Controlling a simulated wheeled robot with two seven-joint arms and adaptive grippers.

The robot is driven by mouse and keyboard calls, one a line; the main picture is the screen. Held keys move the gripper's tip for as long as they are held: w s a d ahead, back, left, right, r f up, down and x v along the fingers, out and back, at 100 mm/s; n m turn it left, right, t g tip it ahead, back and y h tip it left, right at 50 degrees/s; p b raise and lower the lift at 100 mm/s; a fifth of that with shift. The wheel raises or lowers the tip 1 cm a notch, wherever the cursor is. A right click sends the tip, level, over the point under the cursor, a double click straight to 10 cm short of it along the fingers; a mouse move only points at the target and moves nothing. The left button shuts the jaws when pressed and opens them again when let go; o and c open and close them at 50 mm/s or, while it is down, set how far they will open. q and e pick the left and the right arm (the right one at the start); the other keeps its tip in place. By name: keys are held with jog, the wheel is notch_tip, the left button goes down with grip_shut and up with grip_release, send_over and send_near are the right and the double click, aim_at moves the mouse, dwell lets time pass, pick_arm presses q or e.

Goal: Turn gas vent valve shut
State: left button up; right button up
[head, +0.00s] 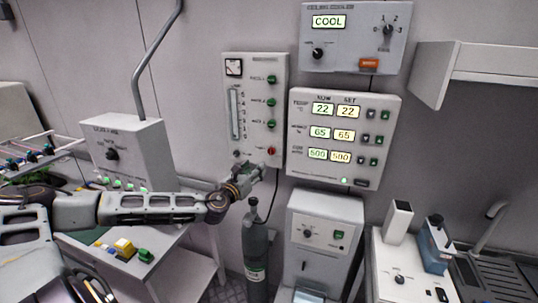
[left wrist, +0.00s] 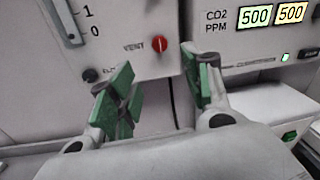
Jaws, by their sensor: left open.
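The gas vent valve is a small red knob (head: 271,151) at the lower right of the pale gas panel (head: 250,70). In the left wrist view the red knob (left wrist: 159,44) sits beside the label VENT, upright on the panel face. My left gripper (head: 262,168) is just below the knob in the head view. In the left wrist view the green-padded fingers of my left gripper (left wrist: 157,78) are open and empty, one on each side of and below the knob, with a visible gap between them. The fingers do not appear to touch the knob. My right gripper is not in view.
A black knob (left wrist: 92,74) sits near the left finger. A display panel (head: 345,177) is close on the right. A dark gas cylinder (head: 256,260) stands below, beside a white dispenser unit (head: 322,205). Several green knobs are higher on the gas panel.

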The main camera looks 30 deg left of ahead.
pick_arm(q)
jog(key=shift+w+a, duration=0.15)
jog(key=shift+w, duration=0.1)
dwell(0.3)
jog(key=p, duration=0.3)
send_near(270, 152)
jog(key=shift+w+a, duration=0.2)
jog(key=shift+w, duration=2.75)
jog(key=shift+w+a, duration=0.2)
jog(key=shift+w, duration=1.15)
jog(key=c, duration=1)
